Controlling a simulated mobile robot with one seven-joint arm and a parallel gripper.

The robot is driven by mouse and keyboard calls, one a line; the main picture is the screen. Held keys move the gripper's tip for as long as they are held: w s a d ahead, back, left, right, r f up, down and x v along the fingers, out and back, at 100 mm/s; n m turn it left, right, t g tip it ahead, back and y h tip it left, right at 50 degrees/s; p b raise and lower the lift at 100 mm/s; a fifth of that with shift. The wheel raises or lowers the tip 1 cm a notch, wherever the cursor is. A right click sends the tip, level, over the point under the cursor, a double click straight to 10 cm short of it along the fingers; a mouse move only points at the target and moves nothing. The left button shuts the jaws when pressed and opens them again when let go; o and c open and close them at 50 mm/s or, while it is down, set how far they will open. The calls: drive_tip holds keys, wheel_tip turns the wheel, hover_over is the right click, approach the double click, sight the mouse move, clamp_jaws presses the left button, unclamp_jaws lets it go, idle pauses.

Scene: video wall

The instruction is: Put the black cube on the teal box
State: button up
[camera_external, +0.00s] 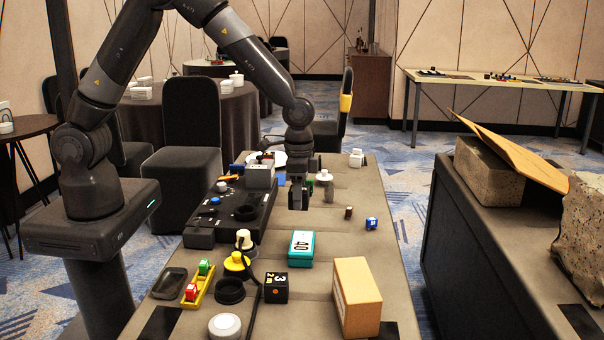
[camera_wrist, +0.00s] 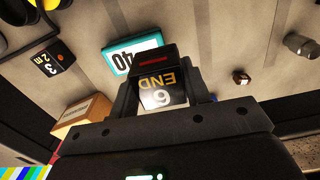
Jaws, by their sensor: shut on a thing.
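My gripper (camera_external: 298,198) is above the table (camera_external: 330,262), farther back than the teal box.
A cardboard box (camera_external: 357,297) stands at the front right. A black console (camera_external: 228,222) fills the table's left side. A yellow tray (camera_external: 198,288), a yellow-based object (camera_external: 237,261) and a black ring (camera_external: 230,291) lie left of the cubes.

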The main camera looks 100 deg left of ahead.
drive_tip(key=s+d+r+m, duration=0.2)
drive_tip(key=d, duration=0.5)
drive_tip(key=s+d+r+m, duration=0.2)
drive_tip(key=s+d, duration=0.1)
drive_tip(key=d, duration=0.4)
hover_over(302, 241)
wheel_tip(302, 241, down, 6)
drive_tip(key=shift+d+f, duration=0.1)
drive_tip(key=shift+f, duration=2.2)
drive_tip(key=shift+f, duration=0.15)
drive_tip(key=o, duration=1)
